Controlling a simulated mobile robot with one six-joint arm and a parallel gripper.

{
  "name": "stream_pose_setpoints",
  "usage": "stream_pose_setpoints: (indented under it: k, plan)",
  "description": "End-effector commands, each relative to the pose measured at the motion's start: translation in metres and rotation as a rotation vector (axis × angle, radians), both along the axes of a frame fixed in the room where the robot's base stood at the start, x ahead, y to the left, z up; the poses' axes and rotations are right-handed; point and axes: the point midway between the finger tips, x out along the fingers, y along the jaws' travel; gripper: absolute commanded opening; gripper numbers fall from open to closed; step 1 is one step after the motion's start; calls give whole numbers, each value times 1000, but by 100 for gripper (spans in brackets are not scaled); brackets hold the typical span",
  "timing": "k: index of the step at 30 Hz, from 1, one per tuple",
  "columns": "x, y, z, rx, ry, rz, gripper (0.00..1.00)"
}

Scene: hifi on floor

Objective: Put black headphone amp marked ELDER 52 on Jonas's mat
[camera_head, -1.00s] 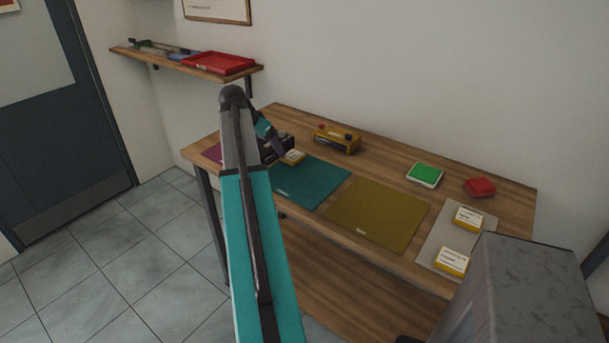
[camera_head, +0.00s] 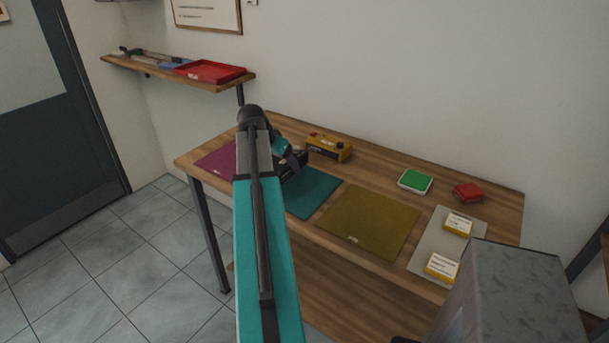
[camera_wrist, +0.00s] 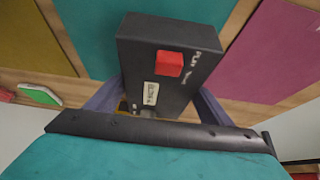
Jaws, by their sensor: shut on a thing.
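My gripper (camera_head: 290,160) is shut on a black box-shaped device (camera_wrist: 140,50), held by its sides between the two fingers. The device has a red square button, white lettering reading "PLAY" and a pale label too small to read for sure. In the head view it is a dark shape (camera_head: 296,164) partly hidden by my arm, over or near the teal mat (camera_head: 313,195). The teal mat also shows behind it in the wrist view (camera_wrist: 85,25). A magenta mat (camera_head: 217,161), an olive mat (camera_head: 368,222) and a grey mat (camera_head: 428,248) lie alongside. Their name tags are unreadable.
A yellow device (camera_head: 330,149) stands behind the teal mat. A green-topped box (camera_head: 415,181) and a red box (camera_head: 468,192) stand at the back right. Two yellow-and-white boxes (camera_head: 458,224) (camera_head: 441,267) sit on the grey mat. The olive mat is clear. A wall shelf (camera_head: 130,69) holds a red tray (camera_head: 210,72).

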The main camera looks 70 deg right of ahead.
Motion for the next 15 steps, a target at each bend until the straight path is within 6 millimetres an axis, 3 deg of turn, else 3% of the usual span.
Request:
stream_pose_setpoints:
  k: [9,15]
  plan:
    - [-51,1,-1,-4,1,-2,20]
    - [-72,0,-4,-3,-1,0,20]
